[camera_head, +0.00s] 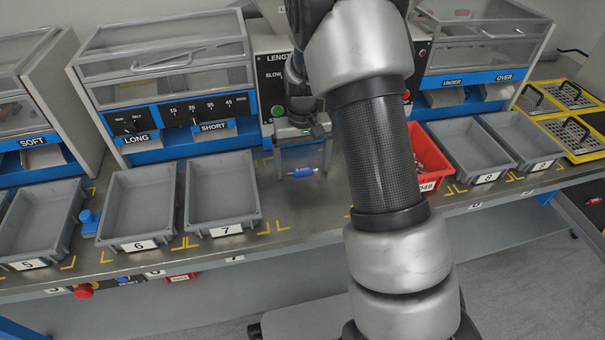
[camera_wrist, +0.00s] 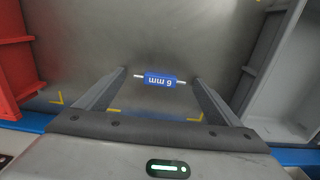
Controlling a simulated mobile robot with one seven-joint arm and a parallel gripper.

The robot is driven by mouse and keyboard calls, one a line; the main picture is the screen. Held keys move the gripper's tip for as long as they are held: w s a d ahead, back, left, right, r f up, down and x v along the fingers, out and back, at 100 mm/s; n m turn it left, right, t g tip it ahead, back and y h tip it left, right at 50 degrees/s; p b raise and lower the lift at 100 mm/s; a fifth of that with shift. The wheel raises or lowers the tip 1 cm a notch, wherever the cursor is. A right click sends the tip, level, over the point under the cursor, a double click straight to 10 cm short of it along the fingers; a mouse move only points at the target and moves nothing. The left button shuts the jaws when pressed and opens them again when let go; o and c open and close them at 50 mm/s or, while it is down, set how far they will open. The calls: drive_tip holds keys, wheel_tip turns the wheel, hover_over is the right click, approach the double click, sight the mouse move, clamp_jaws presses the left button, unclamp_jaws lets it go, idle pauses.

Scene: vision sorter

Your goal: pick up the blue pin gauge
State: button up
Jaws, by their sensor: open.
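The blue pin gauge (camera_head: 302,171) lies on the metal bench top, to the right of the grey bin marked 7. In the wrist view the blue pin gauge (camera_wrist: 161,80) shows a white "6 mm" label, upside down, and a thin pale pin at each end. My gripper (camera_wrist: 160,75) is open and empty, its two fingers apart on either side of the gauge. The fingers do not visibly touch it, and I cannot tell how high they are above the bench.
A grey bin marked 7 (camera_head: 188,212) stands left of the gauge. A red bin (camera_head: 443,134) stands right, partly behind my arm; its wall also shows in the wrist view (camera_wrist: 14,70). Bare bench surrounds the gauge.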

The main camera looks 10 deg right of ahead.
drive_tip(key=shift+r, duration=0.1)
drive_tip(key=c, duration=1.2)
